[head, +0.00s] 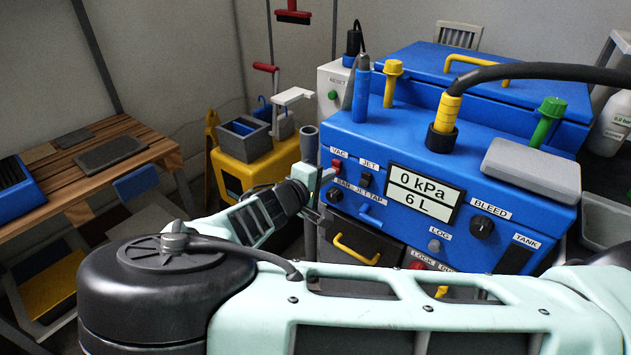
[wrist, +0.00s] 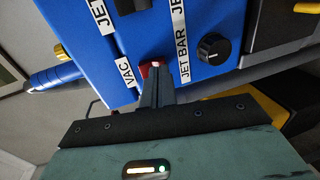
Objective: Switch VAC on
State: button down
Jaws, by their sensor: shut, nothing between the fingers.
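The blue machine panel (head: 300,150) carries a small red switch (head: 337,164) just below the VAC label (head: 339,153). In the wrist view the red switch (wrist: 148,66) sits beside the VAC label (wrist: 127,72). My gripper (wrist: 157,72) is shut and empty, its fingertips right at the red switch and partly covering it. I cannot tell whether they touch it. The switch's position is hard to read. In the head view my gripper (head: 324,190) is at the panel's left edge, below the switch. The display (head: 425,195) reads 0 kPa and 6 L.
A JET switch (head: 366,180) sits right of VAC. A black knob (head: 336,195), also in the wrist view (wrist: 213,48), sits below. A blue tap (head: 371,214) and BLEED knob (head: 482,227) are further right. A yellow bucket (head: 240,172) stands behind my arm.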

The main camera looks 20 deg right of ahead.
jog(key=shift+w+d, duration=0.15)
jog(key=shift+d, duration=0.05)
